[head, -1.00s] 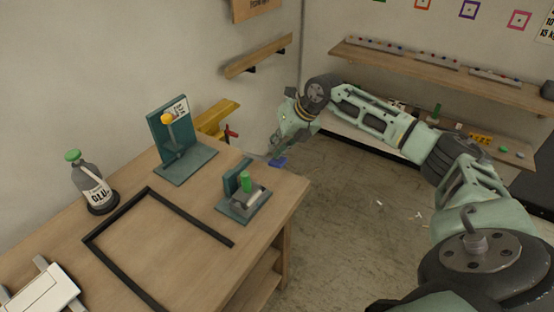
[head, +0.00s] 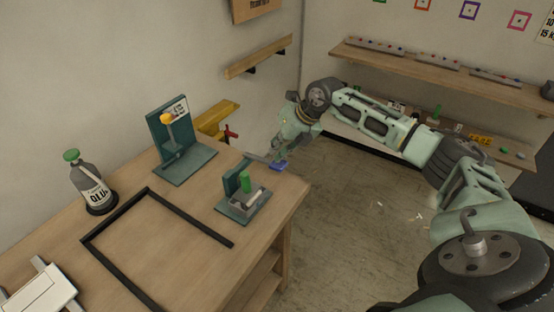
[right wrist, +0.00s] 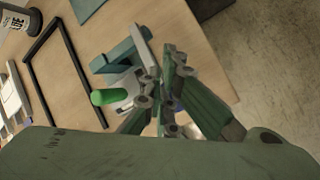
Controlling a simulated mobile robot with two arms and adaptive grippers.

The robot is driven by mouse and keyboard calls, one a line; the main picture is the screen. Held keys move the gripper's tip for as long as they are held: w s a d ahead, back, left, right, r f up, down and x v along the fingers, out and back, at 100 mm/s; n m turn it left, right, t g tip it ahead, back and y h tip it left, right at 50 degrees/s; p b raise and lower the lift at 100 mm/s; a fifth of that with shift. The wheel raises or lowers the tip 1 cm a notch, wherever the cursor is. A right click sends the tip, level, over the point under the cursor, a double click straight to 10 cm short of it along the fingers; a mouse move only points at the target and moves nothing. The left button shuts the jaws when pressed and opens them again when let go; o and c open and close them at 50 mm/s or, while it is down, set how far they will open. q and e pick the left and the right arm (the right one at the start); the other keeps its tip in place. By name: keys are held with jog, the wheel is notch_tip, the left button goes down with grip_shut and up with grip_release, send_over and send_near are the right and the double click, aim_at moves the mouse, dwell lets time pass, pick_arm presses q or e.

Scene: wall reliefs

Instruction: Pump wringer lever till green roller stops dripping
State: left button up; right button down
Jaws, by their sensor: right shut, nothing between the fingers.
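A small teal fixture (head: 256,204) with a green cylinder (head: 245,181) stands near the table's right corner; the cylinder also shows in the right wrist view (right wrist: 108,97). A light grey bar (right wrist: 145,48) lies along its upright plate. No wringer, lever or dripping can be made out for certain. My right gripper (head: 275,160) is shut and empty, pointing down just behind and right of the fixture. In the right wrist view its fingers (right wrist: 170,58) meet beside the bar; I cannot tell whether they touch it. A small blue piece (head: 279,167) shows at the fingertips. My left gripper is out of view.
A teal stand with a yellow knob (head: 167,119) stands farther back on the table (head: 200,275). A glue bottle (head: 90,185), a black frame (head: 190,217) and a white item (head: 45,295) are at left. Wall shelves (head: 450,75) stand beyond open floor.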

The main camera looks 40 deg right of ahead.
jog(key=shift+s+d+f+b, duration=0.1)
jog(key=shift+s+f+b, duration=0.1)
jog(key=shift+f+b, duration=0.45)
jog(key=shift+s+d+f+b, duration=0.1)
jog(key=shift+s+f+b, duration=0.2)
jog(key=shift+f, duration=0.55)
dwell(1.1)
jog(key=shift+w+r, duration=0.1)
jog(key=shift+w, duration=0.05)
dwell(0.4)
jog(key=shift+w+a+r+p, duration=0.1)
jog(key=shift+w+r+p, duration=0.15)
jog(key=shift+r+p, duration=0.5)
jog(key=shift+w+a+r+p, duration=0.2)
jog(key=shift+r+p, duration=0.3)
jog(key=shift+r, duration=0.6)
jog(key=shift+w+a+r+p, duration=0.1)
jog(key=shift+w+r+p, duration=0.15)
jog(key=shift+r+p, duration=0.5)
jog(key=shift+r, duration=0.15)
jog(key=r+p, duration=0.1)
jog(key=r, duration=0.1)
jog(key=w+r+p, duration=0.1)
jog(key=r+p, duration=0.1)
jog(key=shift+w+a+r, duration=0.1)
jog(key=shift+a+r, duration=0.1)
jog(key=shift+r, duration=0.2)
